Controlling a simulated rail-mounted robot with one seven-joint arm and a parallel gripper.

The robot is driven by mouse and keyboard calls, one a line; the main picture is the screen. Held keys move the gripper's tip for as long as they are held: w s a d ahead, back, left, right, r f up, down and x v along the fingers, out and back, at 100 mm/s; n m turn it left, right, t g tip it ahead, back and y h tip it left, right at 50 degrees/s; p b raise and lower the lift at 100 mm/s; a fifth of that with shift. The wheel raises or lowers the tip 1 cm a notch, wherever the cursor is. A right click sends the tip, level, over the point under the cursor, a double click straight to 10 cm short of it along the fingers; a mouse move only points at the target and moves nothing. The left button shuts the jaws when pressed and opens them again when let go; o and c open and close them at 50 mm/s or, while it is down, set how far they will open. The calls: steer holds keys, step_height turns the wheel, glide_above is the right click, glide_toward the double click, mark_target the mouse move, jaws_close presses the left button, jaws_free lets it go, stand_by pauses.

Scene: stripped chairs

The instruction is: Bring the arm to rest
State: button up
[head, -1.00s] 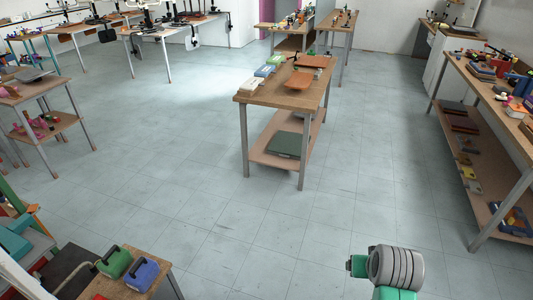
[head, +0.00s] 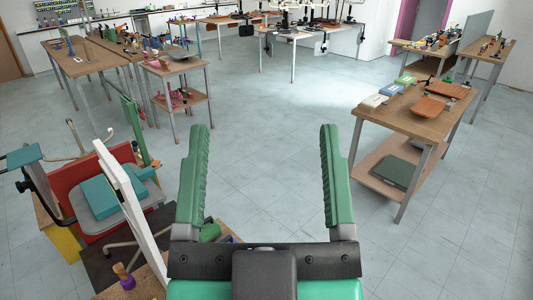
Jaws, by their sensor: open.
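My gripper (head: 265,170) is in the head view, low and central, close to the camera. Its two green ridged fingers point up in the picture and stand wide apart. It is open, with nothing between the fingers but bare floor seen beyond. The dark gripper base (head: 215,262) shows at the bottom edge and hides part of a low wooden bench top behind it.
A stripped chair (head: 100,198) with a teal block stands close on the left, by a white upright (head: 130,195). A two-shelf wooden table (head: 400,122) stands at right, a smaller one (head: 172,73) at upper left. The floor (head: 270,115) between is clear.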

step_height(320, 180, up, 31)
steer(key=p, duration=3.1)
steer(key=shift+a+r, duration=0.1)
